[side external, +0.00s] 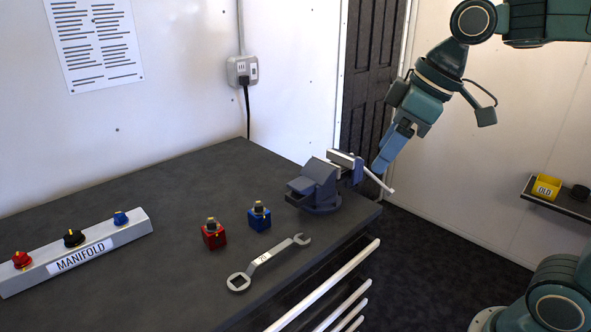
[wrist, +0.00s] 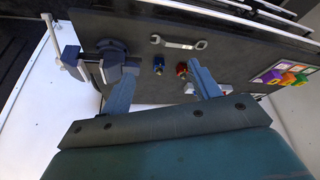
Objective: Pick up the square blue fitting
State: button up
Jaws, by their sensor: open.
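The square blue fitting (side external: 259,217) stands upright on the dark bench, with a dark top. It also shows in the wrist view (wrist: 158,65), small and far off between my fingers. A similar red fitting (side external: 213,234) stands to its left, and in the wrist view (wrist: 182,70) it is partly beside my right-hand finger. My gripper (side external: 382,166) is up at the right, beyond the vise and well away from the blue fitting. In the wrist view its two blue fingers (wrist: 160,82) are spread apart with nothing between them.
A blue-grey vise (side external: 317,187) stands at the bench's right corner, between my gripper and the blue fitting. A wrench (side external: 268,260) lies in front of the fittings. A manifold (side external: 75,255) with several knobs is at the left. Bare bench (side external: 150,185) lies behind the fittings.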

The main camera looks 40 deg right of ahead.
jog(key=w+a+f+n+g+y, duration=0.15)
jog(key=w+n, duration=0.35)
jog(key=w, duration=0.5)
jog(key=w+a+f+n+g+y, duration=0.1)
jog(key=w+f+n+g, duration=0.2)
jog(key=w, duration=0.7)
jog(key=n, duration=0.5)
send_near(261, 212)
notch_tip(261, 212, up, 2)
jog(key=d, duration=0.3)
jog(key=shift+w+a+r, duration=0.15)
jog(key=shift+w+a, duration=0.05)
jog(key=shift+w, duration=0.1)
jog(key=shift+a, duration=0.1)
jog(key=shift+x, duration=4.3)
jog(key=shift+w, duration=0.1)
jog(key=shift+x, duration=2.55)
jog(key=shift+w+a, duration=0.1)
jog(key=shift+w, duration=0.05)
